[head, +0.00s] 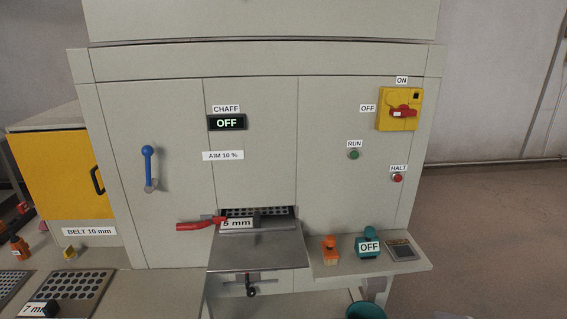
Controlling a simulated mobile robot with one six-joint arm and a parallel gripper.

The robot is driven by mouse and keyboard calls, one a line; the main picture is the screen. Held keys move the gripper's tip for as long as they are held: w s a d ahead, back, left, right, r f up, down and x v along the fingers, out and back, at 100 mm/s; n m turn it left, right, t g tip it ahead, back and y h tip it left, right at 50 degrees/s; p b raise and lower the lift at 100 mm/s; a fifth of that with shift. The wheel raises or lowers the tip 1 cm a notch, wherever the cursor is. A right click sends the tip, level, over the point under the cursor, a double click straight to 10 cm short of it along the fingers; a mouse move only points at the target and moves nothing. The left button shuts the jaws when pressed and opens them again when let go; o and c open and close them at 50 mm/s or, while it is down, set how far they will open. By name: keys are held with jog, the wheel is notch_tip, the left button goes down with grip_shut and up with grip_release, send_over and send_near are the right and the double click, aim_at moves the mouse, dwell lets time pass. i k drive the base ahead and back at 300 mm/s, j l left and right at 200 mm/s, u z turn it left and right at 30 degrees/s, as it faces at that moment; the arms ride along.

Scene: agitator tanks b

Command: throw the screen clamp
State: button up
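A red-handled lever (197,224), which looks like the screen clamp, sticks out to the left at the lower left of the slot in the pale grey machine. It lies nearly level, its right end by the slot's left edge. A screen labelled 5 mm (268,221) sits in the slot, its perforated part showing behind the label. A small dark fitting with a reddish part (251,288) hangs under the metal chute below the slot; I cannot tell what it is. My gripper is not in view.
A blue lever (149,168) stands upright at left. A yellow switch box (385,110) with a red handle is at right. A perforated 7 mm screen (78,289) lies on the left bench. Orange and teal items (330,249) stand on the right shelf. The metal chute (257,250) juts out.

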aim_at(185, 226)
jog(key=i+j+u, duration=0.1)
jog(key=i, duration=0.5)
jog(key=i+j, duration=0.25)
jog(key=i, duration=0.35)
jog(key=j+u, duration=0.05)
